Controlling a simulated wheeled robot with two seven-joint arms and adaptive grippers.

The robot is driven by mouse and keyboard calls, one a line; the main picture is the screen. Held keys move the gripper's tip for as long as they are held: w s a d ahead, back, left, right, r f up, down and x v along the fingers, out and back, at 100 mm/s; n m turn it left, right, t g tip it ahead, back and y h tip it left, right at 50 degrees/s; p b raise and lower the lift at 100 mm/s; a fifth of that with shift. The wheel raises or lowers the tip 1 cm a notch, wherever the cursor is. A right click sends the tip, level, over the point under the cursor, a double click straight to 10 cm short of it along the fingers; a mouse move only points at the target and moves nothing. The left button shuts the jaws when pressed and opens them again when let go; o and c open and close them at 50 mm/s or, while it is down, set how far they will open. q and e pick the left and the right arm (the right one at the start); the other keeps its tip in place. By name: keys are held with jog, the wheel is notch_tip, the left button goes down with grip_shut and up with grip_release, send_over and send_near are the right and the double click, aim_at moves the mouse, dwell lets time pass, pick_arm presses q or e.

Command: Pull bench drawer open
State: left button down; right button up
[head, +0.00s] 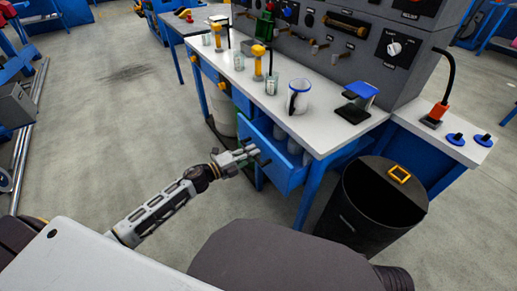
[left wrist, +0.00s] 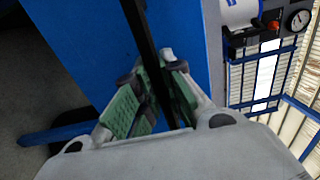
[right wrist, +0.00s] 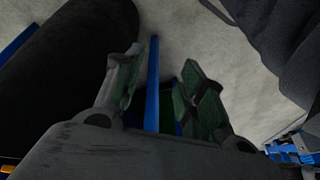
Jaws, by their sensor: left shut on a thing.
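The blue bench drawer (head: 278,168) stands pulled out from the white-topped bench (head: 318,136), and pale items show inside it. My left gripper (head: 252,154) is at the drawer's front face. In the left wrist view, its green-padded fingers (left wrist: 155,90) are shut on the black bar handle (left wrist: 142,38), with the blue drawer front (left wrist: 85,45) behind. My right gripper (right wrist: 165,75) shows only in its own wrist view. Its fingers are apart, with nothing held between them and a blue bar visible beyond.
A black bin (head: 372,210) stands on the floor right of the drawer, close to the bench leg. The floor (head: 110,120) to the left is largely clear.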

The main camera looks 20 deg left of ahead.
pick_arm(q)
jog(key=p+v, duration=0.4)
jog(key=v, duration=1.2)
pick_arm(e)
jog(key=f, duration=0.1)
jog(key=s+d+f+g, duration=0.1)
jog(key=shift+s+f+h, duration=0.15)
jog(key=shift+f+h, duration=0.25)
pick_arm(q)
jog(key=shift+f, duration=0.1)
jog(key=c, duration=1.5)
grip_release()
pick_arm(e)
jog(key=shift+r, duration=0.1)
pick_arm(q)
jog(key=shift+s+a, duration=0.15)
jog(key=v, duration=1.1)
jog(key=shift+s+a, duration=0.25)
jog(key=shift+w, duration=0.15)
